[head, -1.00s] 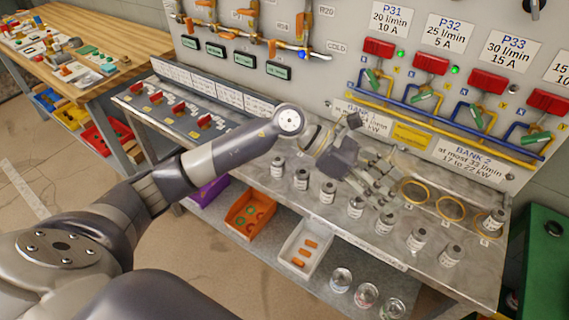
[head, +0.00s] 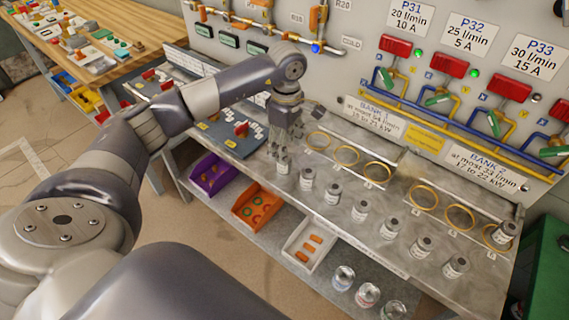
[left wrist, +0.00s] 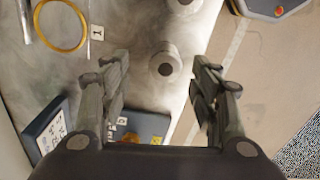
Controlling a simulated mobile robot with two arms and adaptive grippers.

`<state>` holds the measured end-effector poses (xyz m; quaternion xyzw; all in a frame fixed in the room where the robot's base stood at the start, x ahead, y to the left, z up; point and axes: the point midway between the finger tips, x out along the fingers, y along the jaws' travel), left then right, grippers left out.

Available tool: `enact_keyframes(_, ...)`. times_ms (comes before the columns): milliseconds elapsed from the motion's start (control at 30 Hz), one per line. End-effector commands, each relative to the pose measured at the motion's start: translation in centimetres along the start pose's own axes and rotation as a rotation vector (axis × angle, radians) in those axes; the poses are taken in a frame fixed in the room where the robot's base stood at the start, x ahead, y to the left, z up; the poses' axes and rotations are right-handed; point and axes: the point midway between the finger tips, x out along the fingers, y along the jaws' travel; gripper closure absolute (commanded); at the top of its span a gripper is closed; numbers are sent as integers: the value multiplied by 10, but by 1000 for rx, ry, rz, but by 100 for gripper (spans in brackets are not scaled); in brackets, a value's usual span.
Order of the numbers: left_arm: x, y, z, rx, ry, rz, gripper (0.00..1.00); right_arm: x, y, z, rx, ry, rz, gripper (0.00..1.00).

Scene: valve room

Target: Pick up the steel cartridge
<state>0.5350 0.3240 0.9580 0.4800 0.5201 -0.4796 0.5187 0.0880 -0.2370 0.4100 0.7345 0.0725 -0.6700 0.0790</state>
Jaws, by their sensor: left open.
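Several grey metal cartridges with white labels stand upright in a slanting row on the steel bench in the head view. They look alike, and I cannot tell them apart by material. My left gripper (head: 281,150) points down at the leftmost cartridge (head: 283,168), whose top is partly covered by the fingers. In the left wrist view my left gripper (left wrist: 160,64) is open, with a cartridge (left wrist: 165,62) between the spread fingers; I see no contact. A second cartridge (left wrist: 184,3) is cut off at the top edge. My right gripper is not in view.
The neighbouring cartridge (head: 307,178) stands close to the right. Brass rings (head: 347,155) lie behind the row. A panel with pipes and red-handled valves (head: 446,66) rises behind the bench. Purple, orange (head: 257,208) and white (head: 308,246) bins and glass jars sit on the shelf below.

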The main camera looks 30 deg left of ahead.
Motion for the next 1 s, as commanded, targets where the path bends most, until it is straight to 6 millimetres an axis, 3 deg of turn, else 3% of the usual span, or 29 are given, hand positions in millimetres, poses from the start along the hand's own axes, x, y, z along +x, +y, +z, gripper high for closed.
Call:
enact_keyframes(167,12,-3,0,0,-1,-3,44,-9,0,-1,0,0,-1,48)
enact_keyframes(467,51,-7,-1,0,-3,-2,44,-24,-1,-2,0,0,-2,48)
enact_keyframes(733,55,-6,-2,0,-2,1,44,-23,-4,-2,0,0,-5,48)
enact_keyframes(1000,55,-6,-2,0,-2,1,100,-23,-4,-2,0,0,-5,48)
